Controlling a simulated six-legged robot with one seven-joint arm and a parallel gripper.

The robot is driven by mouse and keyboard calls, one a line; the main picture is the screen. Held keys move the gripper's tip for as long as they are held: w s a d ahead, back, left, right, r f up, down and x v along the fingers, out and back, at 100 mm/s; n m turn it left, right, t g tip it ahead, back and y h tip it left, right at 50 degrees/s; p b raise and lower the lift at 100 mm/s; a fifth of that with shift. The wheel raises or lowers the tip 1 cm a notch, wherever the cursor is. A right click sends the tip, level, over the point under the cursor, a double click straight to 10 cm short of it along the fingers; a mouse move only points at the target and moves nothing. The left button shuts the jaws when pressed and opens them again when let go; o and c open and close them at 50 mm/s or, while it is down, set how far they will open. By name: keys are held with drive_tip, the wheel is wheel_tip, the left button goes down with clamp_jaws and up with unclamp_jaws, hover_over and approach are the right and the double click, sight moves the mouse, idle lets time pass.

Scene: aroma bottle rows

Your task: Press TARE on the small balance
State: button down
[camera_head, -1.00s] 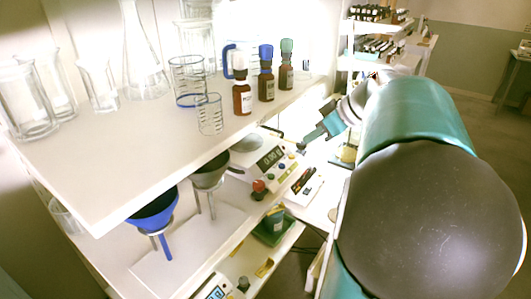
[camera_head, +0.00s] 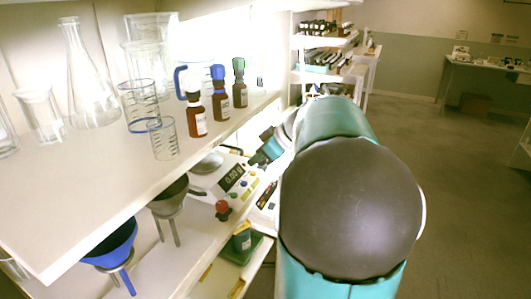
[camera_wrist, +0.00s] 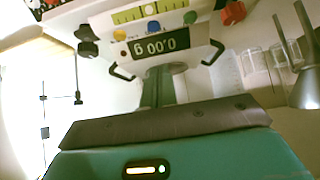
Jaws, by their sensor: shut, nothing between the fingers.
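The small balance (camera_head: 222,178) stands on the lower shelf, with its round pan at the back and a dark display on its sloping front. In the wrist view the balance (camera_wrist: 175,38) appears upside down and its display reads 0.00 g. My gripper (camera_head: 257,159) is shut and empty, just right of the balance. In the wrist view its dark fingers (camera_wrist: 162,80) point towards the display.
Brown bottles (camera_head: 197,118) and glassware (camera_head: 140,105) stand along the upper shelf (camera_head: 85,200), which overhangs the lower one. A red knob (camera_head: 222,207) and funnels on stands (camera_head: 168,200) are near the balance. Open floor (camera_head: 440,170) lies to the right.

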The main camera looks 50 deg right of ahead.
sight(238, 183)
drive_tip(key=x, duration=0.3)
drive_tip(key=shift+w+a+f, duration=0.15)
drive_tip(key=shift+w+f, duration=0.1)
wheel_tip(238, 183, down, 3)
drive_tip(key=shift+r, duration=0.2)
drive_tip(key=shift+f, duration=0.75)
drive_tip(key=shift+w, duration=0.1)
